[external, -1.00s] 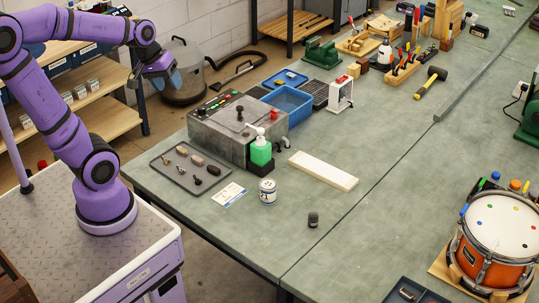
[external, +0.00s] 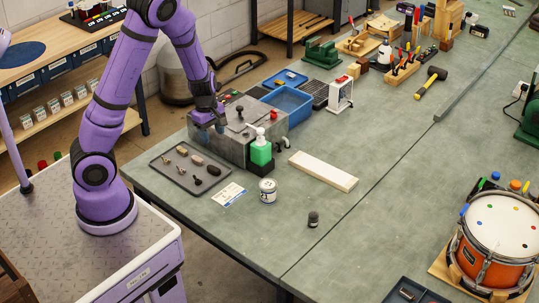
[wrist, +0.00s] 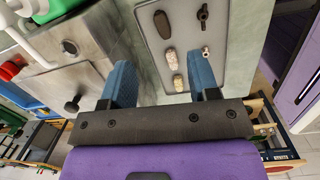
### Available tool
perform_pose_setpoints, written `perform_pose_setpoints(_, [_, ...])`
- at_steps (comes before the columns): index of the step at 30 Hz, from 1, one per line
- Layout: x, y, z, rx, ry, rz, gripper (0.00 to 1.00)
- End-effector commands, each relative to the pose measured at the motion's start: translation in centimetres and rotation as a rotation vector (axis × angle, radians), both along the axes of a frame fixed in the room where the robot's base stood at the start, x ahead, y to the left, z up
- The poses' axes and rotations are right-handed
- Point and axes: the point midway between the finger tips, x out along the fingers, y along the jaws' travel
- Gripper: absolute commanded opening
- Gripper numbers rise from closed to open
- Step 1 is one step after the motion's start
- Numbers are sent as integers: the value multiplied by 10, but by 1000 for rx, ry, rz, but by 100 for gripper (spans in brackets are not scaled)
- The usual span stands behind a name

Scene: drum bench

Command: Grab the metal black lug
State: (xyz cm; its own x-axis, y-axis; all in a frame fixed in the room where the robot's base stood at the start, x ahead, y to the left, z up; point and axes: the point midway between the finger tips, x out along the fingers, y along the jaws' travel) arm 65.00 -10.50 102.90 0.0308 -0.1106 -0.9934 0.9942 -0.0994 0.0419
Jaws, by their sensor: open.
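A dark tray (external: 160,176) lies at the left end of the bench and also shows in the wrist view (wrist: 232,30). A small black metal lug (external: 197,181) lies near its front edge. In the wrist view the black lug (wrist: 203,14) is at the top, right of a dark oval piece (wrist: 162,24). A silvery lug (wrist: 205,51) and two speckled beige pieces (wrist: 172,60) lie nearer my fingers. My gripper (external: 208,126) is above the bench, behind the tray and beside the grey machine. Its blue fingers (wrist: 162,80) are apart, with nothing held between them.
The grey machine (external: 225,146) with knobs stands right behind the tray. A green pump bottle (external: 261,152), a tin (external: 268,191) and a white card (external: 229,195) are to the right. A pale board (external: 322,171) lies farther right. The bench front middle is mostly clear.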

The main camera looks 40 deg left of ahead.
Motion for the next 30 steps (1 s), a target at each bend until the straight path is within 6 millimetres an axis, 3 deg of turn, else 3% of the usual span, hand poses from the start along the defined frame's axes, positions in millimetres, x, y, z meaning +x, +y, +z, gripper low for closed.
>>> perform_pose_setpoints(3, [4,6,-27,54,27,93,55])
perform_pose_setpoints(6, [6,9,-41,85,35,149,55])
perform_pose_setpoints(13, [8,13,-59,109,39,196,55])
perform_pose_setpoints(21, [8,14,-96,108,39,195,55])
perform_pose_setpoints(30, [9,14,-115,108,39,193,55])
